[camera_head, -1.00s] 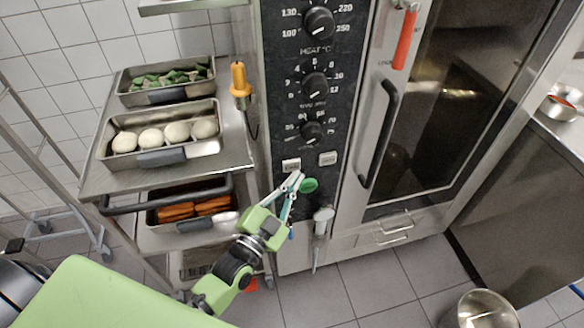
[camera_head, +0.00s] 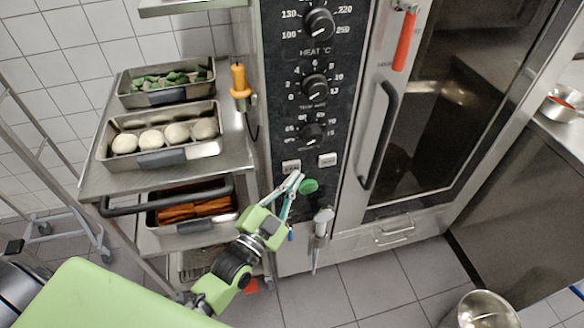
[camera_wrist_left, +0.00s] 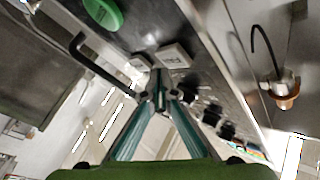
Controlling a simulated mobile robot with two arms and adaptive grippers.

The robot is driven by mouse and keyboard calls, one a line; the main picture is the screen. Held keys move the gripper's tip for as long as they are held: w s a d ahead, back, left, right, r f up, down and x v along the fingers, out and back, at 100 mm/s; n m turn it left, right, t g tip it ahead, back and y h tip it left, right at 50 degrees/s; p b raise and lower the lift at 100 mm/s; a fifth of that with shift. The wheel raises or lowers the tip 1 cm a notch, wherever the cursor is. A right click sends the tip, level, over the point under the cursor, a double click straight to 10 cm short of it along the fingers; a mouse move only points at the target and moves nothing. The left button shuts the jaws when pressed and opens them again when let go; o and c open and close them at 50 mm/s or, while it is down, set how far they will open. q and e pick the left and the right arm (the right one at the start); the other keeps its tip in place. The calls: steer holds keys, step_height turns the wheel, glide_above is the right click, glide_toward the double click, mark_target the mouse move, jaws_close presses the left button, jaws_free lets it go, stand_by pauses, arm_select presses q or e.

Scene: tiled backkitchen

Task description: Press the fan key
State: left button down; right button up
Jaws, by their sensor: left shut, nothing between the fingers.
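Two small white keys sit side by side on the dark oven control panel below the knobs: a left key (camera_head: 291,166) and a right key (camera_head: 327,160). Their labels are too small to read surely, so I cannot tell by print which is the fan key. My left gripper (camera_head: 297,174) is shut and empty, its tips just below the left key in the head view. In the left wrist view the shut tips (camera_wrist_left: 159,80) appear close to the nearer white key (camera_wrist_left: 173,55); I cannot tell whether they touch it. My right gripper is not in view.
A round green button (camera_head: 309,186) lies beside the fingertips. Black knobs (camera_head: 314,86) line the panel above. The oven door handle (camera_head: 380,135) is to the right. A shelf rack (camera_head: 92,185) with food trays stands left. A hand shower (camera_head: 322,222) hangs below.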

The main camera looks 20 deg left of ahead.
arm_select(q)
steer(key=shift+w+a, duration=0.1)
steer(key=shift+w, duration=0.05)
stand_by(0.4)
steer(key=shift+w+a, duration=0.15)
steer(key=shift+w, duration=0.1)
steer(key=shift+w+a, duration=0.25)
steer(key=shift+w, duration=0.05)
stand_by(0.8)
steer(key=shift+s, duration=0.1)
steer(key=shift+s+d+p, duration=0.45)
steer(key=shift+s+d, duration=0.05)
steer(key=shift+s, duration=0.1)
steer(key=shift+s, duration=0.1)
steer(key=s+d+p, duration=0.1)
steer(key=s, duration=0.1)
steer(key=s+d, duration=0.1)
steer(key=s, duration=0.1)
steer(key=shift+d+p, duration=0.35)
steer(key=shift+d, duration=0.05)
